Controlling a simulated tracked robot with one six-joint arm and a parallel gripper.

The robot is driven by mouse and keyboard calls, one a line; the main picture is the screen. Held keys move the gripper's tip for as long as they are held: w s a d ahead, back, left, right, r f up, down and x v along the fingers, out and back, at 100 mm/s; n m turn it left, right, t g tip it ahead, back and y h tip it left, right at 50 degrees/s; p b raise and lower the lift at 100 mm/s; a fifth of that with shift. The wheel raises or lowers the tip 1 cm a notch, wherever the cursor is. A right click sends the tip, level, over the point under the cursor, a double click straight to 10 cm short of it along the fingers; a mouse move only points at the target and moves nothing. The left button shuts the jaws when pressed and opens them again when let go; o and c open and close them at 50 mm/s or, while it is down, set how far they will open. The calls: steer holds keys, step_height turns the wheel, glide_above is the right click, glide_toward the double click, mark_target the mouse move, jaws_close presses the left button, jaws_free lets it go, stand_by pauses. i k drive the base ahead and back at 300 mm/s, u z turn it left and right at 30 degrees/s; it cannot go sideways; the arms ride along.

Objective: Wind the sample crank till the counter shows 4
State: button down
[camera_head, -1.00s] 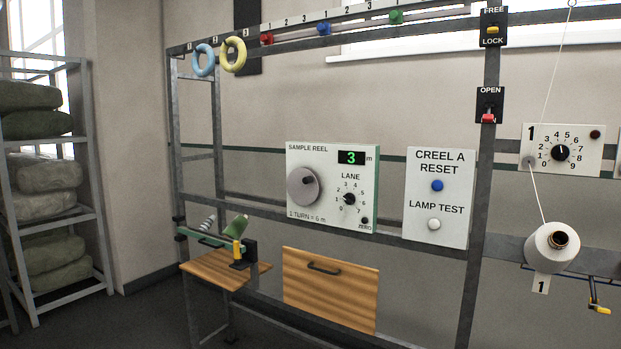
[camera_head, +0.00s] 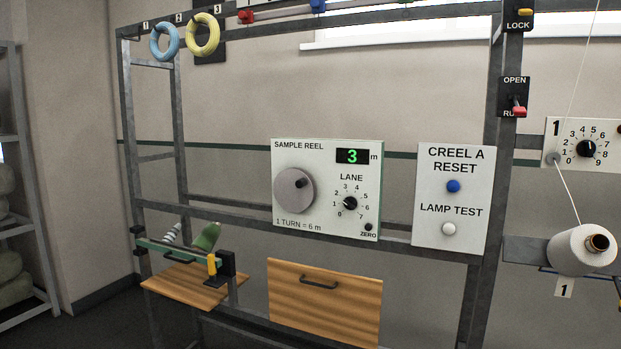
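The sample reel panel (camera_head: 325,220) is a white plate on the grey frame, near the middle of the view. Its round grey crank disc (camera_head: 289,188) carries a small dark knob (camera_head: 301,183) to the right of its centre. The counter (camera_head: 352,156) shows a green 3 with "m" beside it. The lane dial (camera_head: 350,204) sits below the counter, with a small black zero button (camera_head: 368,227) at lower right. The panel reads "1 TURN = 6 m", though the digit is small. My gripper is not in view.
A panel with a blue reset button (camera_head: 453,186) and a white lamp test button (camera_head: 449,229) is to the right. A wooden drawer front (camera_head: 323,303) is below the reel. A small wooden shelf (camera_head: 185,285) juts out at lower left. A yarn cone (camera_head: 572,252) hangs at right.

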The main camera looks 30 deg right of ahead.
mark_target(294, 189)
steer(key=u, duration=0.1)
steer(key=i, duration=1.2)
steer(key=u, duration=0.75)
